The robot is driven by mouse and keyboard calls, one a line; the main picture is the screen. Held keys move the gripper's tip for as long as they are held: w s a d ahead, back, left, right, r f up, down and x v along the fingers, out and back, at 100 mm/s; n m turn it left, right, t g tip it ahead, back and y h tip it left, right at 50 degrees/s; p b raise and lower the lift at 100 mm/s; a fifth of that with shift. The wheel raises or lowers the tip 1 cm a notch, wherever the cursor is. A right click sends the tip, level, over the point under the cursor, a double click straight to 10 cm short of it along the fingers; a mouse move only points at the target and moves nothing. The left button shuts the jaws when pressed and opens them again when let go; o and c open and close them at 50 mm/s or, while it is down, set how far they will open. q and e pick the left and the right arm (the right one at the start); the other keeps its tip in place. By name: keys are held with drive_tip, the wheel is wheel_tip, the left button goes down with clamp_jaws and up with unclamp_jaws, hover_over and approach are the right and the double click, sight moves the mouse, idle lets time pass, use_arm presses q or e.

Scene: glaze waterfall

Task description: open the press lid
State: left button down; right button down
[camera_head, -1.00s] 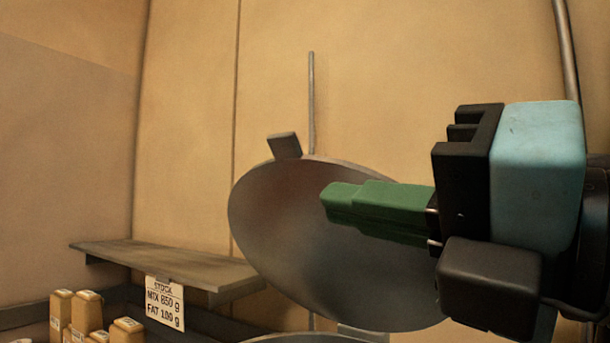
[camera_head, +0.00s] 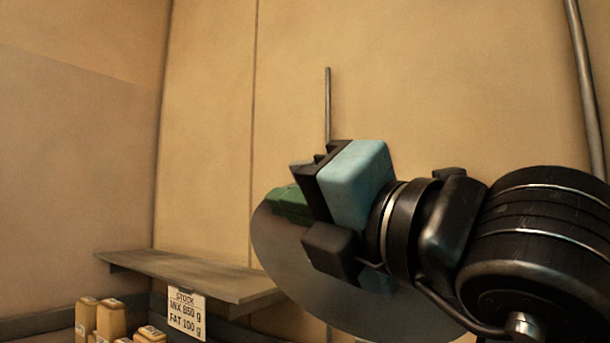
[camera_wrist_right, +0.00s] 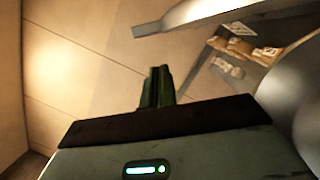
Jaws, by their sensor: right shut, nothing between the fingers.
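The press lid (camera_head: 275,240) is a round grey metal disc, standing tilted up in the head view. Its small block-like handle (camera_head: 298,169) peeks out at the upper rim, mostly hidden behind my right gripper. My right gripper (camera_head: 288,204) has green fingers, shut and empty, in front of the lid's upper left part. I cannot tell whether they touch it. In the right wrist view the shut fingers (camera_wrist_right: 157,86) point at the wall side, and a grey rim with a tab (camera_wrist_right: 147,30), probably the lid, lies above right of them. My left gripper is out of view.
A shelf (camera_head: 190,275) with a stock sign (camera_head: 187,314) runs along the wall at left. Several tan packets (camera_head: 110,320) stand below it. A thin upright rod (camera_head: 327,105) rises behind the lid. The wall space above is clear.

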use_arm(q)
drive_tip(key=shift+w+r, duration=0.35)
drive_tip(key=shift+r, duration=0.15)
use_arm(e)
drive_tip(key=shift+w+d+r, duration=0.8)
drive_tip(key=shift+r, duration=0.15)
